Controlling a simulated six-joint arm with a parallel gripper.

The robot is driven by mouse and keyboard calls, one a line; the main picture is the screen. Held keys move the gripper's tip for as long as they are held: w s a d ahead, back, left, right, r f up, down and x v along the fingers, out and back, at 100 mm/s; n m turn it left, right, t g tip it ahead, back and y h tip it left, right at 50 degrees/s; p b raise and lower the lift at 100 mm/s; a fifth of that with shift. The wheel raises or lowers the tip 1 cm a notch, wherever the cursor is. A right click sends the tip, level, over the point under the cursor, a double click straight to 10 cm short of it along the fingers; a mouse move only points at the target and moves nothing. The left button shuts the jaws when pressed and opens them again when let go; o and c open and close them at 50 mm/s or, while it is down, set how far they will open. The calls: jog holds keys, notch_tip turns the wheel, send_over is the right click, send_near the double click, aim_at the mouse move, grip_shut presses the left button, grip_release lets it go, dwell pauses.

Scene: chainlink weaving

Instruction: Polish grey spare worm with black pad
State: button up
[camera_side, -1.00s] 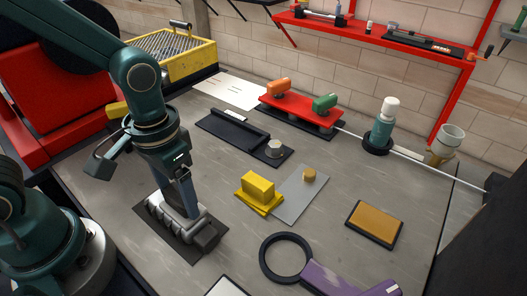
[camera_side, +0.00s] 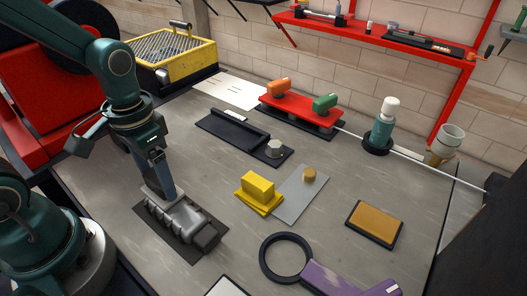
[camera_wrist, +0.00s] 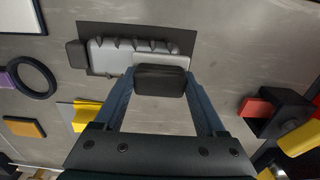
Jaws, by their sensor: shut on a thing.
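The grey spare worm (camera_side: 186,222), a ridged grey shaft with a dark block at its near end, lies on a dark mat (camera_side: 187,250). It also shows in the wrist view (camera_wrist: 103,57) with its ridges along one side. My gripper (camera_side: 167,195) is over the worm's far-left end. In the wrist view my gripper (camera_wrist: 160,84) is shut on the black pad (camera_wrist: 160,80). The pad overlaps the worm's end opposite the dark block. Whether they touch cannot be told. In the side view the fingers mostly hide the pad.
A yellow block (camera_side: 258,184) and a grey plate (camera_side: 300,200) lie right of the mat. Farther right are a tan pad (camera_side: 374,222) and a black ring (camera_side: 286,280) with a purple handle. A black tray (camera_side: 225,132) stands behind. Bare bench surrounds the mat.

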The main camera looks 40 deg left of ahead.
jog(key=shift+a+f, duration=0.1)
jog(key=shift+a, duration=0.65)
jog(key=shift+r, duration=3.05)
jog(key=shift+r, duration=1.5)
jog(key=shift+f, duration=3.5)
